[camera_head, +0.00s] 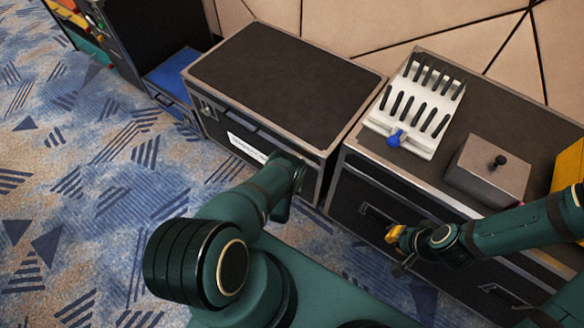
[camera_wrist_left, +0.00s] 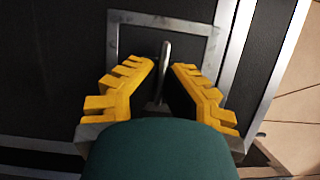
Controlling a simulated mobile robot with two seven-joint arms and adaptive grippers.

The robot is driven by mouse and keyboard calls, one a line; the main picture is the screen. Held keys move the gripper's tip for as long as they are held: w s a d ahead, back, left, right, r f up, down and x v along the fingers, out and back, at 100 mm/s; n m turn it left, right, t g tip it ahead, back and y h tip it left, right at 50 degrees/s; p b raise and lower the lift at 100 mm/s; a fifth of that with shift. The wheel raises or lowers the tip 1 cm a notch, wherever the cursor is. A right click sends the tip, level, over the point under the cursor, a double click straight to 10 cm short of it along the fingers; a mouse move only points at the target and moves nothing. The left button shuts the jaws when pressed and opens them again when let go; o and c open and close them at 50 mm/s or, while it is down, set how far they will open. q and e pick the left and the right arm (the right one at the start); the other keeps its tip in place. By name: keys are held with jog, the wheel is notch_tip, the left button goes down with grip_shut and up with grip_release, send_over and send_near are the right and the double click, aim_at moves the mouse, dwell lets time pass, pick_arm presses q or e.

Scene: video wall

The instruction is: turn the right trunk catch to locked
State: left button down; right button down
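The trunk (camera_head: 285,75) is a black case with metal edges, lid closed, in the middle of the head view. Its left catch (camera_head: 208,108) shows on the front; the right catch is hidden there behind my left arm. In the left wrist view, an upright silver catch lever (camera_wrist_left: 165,50) stands in a square metal-framed recess (camera_wrist_left: 205,28). My left gripper (camera_wrist_left: 164,78) is open, its yellow fingers on either side of the lever; I cannot tell whether they touch it. My right gripper (camera_head: 397,246) is near the drawer case's front; its finger opening is unclear.
A drawer case (camera_head: 360,160) stands right of the trunk across a narrow gap. On it are a white rack (camera_head: 418,100) with black sliders, a blue knob (camera_head: 394,139) and a grey box (camera_head: 488,170). Patterned carpet (camera_head: 90,200) lies free at left; a panelled wall is behind.

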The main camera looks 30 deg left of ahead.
aim_at(294, 147)
pick_arm(q)
jog(key=shift+w+a+r, duration=0.15)
jog(key=shift+w+r, duration=0.1)
jog(key=shift+w, duration=0.1)
jog(key=c, duration=1.1)
grip_release()
jog(key=shift+s+f, duration=0.1)
jog(key=shift+f, duration=0.05)
jog(key=o, duration=0.6)
jog(key=r, duration=0.9)
jog(key=shift+w+r, duration=0.2)
jog(key=shift+r, duration=0.55)
jog(key=c, duration=0.5)
jog(key=shift+c, duration=0.6)
